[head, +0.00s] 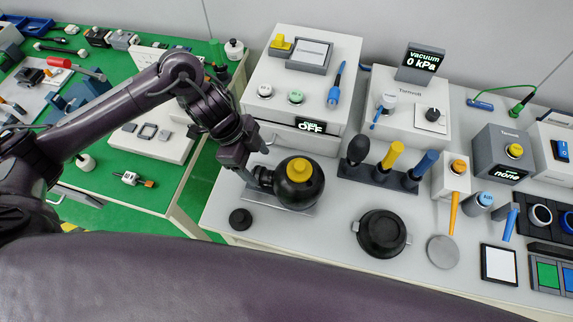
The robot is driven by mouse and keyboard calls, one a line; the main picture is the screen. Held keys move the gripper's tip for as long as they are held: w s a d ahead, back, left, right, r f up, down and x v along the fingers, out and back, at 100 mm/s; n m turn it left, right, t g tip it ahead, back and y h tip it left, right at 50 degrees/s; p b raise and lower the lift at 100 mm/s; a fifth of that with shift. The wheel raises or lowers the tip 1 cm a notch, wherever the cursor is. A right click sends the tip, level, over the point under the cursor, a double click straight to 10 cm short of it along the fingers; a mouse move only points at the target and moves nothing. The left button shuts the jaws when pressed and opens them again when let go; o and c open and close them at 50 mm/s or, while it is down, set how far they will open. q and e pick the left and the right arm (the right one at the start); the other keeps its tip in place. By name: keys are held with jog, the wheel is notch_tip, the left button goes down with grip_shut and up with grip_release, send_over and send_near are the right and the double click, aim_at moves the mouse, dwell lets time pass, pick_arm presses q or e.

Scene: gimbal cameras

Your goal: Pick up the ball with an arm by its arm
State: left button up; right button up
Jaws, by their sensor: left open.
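A black round ball (303,187) with a yellow cap on top rests on a flat grey plate (262,194) on the white table. A short dark arm (264,178) sticks out from its left side. My left gripper (248,165) comes in from the left and is open, with its fingers close to the ball's arm. The fingers partly overlap that arm in the head view, and I cannot tell whether they touch it. My right gripper is out of view.
A white box with an OFF display (310,127) stands just behind the ball. A rack of upright handles (384,175) is to its right, a black lidded pot (382,233) at front right, and a small black knob (240,219) at front left.

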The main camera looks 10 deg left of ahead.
aim_at(271, 174)
pick_arm(q)
jog(key=d+f, duration=0.1)
jog(key=d+f+p, duration=0.1)
jog(key=f, duration=0.1)
jog(key=shift+s+d, duration=0.35)
jog(key=shift+d, duration=0.05)
jog(key=x, duration=0.3)
jog(key=shift+w, duration=0.3)
jog(key=shift+r, duration=0.1)
jog(key=c, duration=1.3)
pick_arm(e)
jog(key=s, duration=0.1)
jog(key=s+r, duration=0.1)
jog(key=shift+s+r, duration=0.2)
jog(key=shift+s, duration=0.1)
pick_arm(q)
jog(key=shift+r, duration=0.1)
jog(key=shift+c, duration=0.2)
